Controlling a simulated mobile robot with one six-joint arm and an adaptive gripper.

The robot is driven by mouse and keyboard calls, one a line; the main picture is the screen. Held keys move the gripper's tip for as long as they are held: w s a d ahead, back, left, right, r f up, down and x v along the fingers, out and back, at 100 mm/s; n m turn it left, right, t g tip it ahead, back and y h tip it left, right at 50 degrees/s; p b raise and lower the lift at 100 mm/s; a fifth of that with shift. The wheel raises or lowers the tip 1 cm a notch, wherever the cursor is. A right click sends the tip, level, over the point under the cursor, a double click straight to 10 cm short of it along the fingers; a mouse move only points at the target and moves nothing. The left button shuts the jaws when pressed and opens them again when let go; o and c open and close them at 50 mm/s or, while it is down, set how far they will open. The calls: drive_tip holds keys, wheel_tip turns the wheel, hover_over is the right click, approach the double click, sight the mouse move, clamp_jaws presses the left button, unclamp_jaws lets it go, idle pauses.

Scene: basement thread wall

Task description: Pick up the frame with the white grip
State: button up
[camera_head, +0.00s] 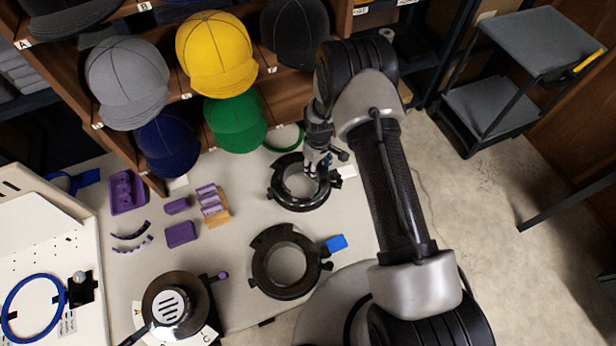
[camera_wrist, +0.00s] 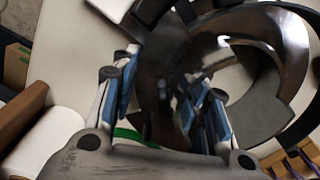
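The frame with the white grip is a dark, glossy ring (camera_head: 282,195) lying on the pale table, with its white grip (camera_head: 348,171) sticking out on the right. My gripper (camera_head: 316,170) is over the ring's upper right side, close to the grip. In the wrist view my gripper (camera_wrist: 160,85) has its blue-padded fingers spread apart, with the dark ring (camera_wrist: 295,45) close beyond and partly between them. I cannot tell whether they touch it. A white piece at the top edge may be the grip. A second dark ring frame (camera_head: 262,262) with a blue grip (camera_head: 336,243) lies nearer.
A cap shelf (camera_head: 120,145) with yellow, green, grey and navy caps stands behind. A green ring (camera_head: 284,138) lies near its foot. Purple blocks (camera_head: 181,234) and a purple tray (camera_head: 127,191) are at the left. A round device (camera_head: 175,300) stands at the front.

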clamp_jaws()
drive_tip(key=shift+r, duration=0.1)
idle(0.3)
